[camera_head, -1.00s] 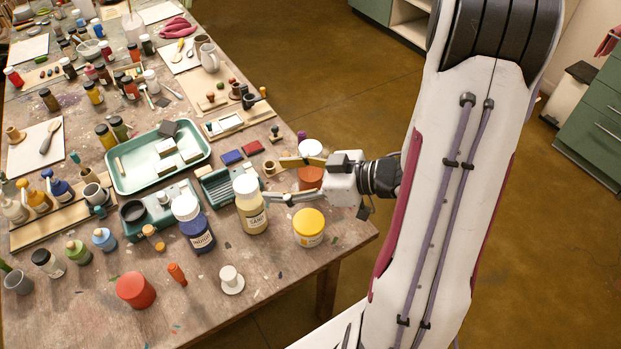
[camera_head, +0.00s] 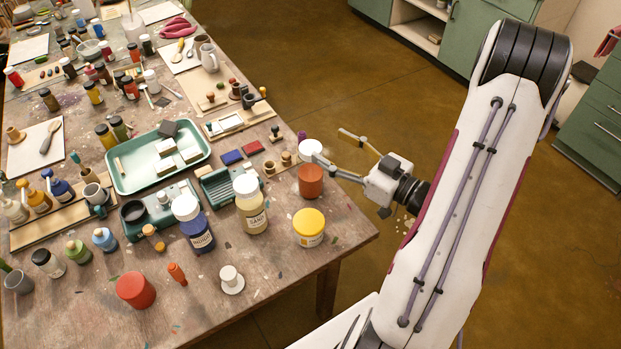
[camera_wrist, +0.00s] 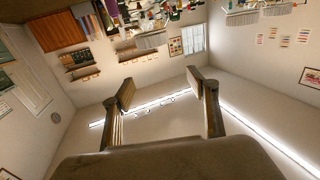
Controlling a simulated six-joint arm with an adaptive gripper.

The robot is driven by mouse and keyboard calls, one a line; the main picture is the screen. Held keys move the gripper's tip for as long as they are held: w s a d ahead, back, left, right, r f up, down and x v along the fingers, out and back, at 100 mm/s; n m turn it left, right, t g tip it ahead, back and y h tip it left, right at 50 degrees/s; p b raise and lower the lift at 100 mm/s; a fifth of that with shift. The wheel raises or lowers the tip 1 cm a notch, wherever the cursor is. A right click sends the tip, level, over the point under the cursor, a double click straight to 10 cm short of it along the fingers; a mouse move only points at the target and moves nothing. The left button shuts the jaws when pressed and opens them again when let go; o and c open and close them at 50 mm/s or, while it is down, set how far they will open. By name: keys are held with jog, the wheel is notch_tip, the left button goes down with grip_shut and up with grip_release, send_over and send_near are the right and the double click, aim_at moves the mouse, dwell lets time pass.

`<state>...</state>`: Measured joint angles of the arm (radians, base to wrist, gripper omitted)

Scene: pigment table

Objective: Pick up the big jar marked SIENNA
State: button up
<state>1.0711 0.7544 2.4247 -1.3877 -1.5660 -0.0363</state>
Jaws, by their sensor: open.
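A rust-brown jar with a white lid (camera_head: 311,181) stands upright near the table's right edge. Its label does not show, so I cannot read SIENNA on it; its colour fits. My gripper (camera_head: 332,147) is open and empty, to the right of this jar and over the table's edge. Its nearer finger overlaps the right side of the lid in the picture; I cannot tell whether it touches. The wrist view shows both fingers (camera_wrist: 160,88) apart with only room and wall behind them.
A yellow-lidded jar (camera_head: 309,228) stands just in front, a cream jar marked SAND (camera_head: 252,211) to the left, and a blue jar (camera_head: 195,232) further left. Small wooden stamps (camera_head: 270,168) stand close by on the left. Open floor (camera_head: 330,90) lies beyond the table.

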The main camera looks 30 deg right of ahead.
aim_at(310, 147)
jog(key=shift+s+d+f, duration=0.1)
jog(key=shift+d+f, duration=0.05)
jog(key=shift+f, duration=1.15)
jog(key=shift+d+f, duration=0.1)
jog(key=shift+f, duration=1.15)
jog(key=shift+x, duration=1.3)
jog(key=shift+x, duration=2.6)
jog(key=shift+a+r, duration=0.1)
jog(key=shift+r, duration=0.05)
grip_shut()
